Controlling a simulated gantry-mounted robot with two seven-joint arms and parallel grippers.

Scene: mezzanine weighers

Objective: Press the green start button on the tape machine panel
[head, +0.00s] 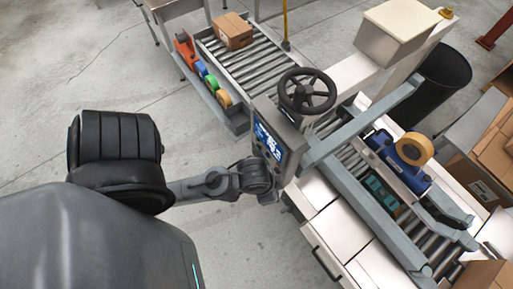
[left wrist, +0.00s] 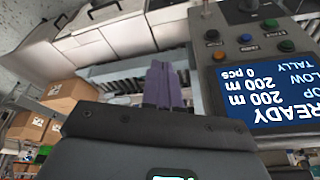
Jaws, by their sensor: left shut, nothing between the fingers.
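The tape machine panel (head: 283,123) is a grey box with a blue screen, tilted, near the middle of the head view. In the left wrist view its screen (left wrist: 262,90) appears upside down and reads READY. Several small buttons sit in the grey face above the screen there. The green button (left wrist: 287,46) is among them, to the right of a blue one (left wrist: 245,38). My left gripper (left wrist: 163,85) is shut and empty, its fingertips to the left of the panel, apart from the buttons in the picture. In the head view its fingertips are hard to make out beside the panel. My right gripper is not in view.
A black handwheel (head: 307,91) stands just behind the panel. The tape machine's grey frame (head: 345,190) and a tape roll (head: 415,149) are to the right. A roller conveyor (head: 262,62) with a carton (head: 233,31) lies beyond. Open floor is left of the panel.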

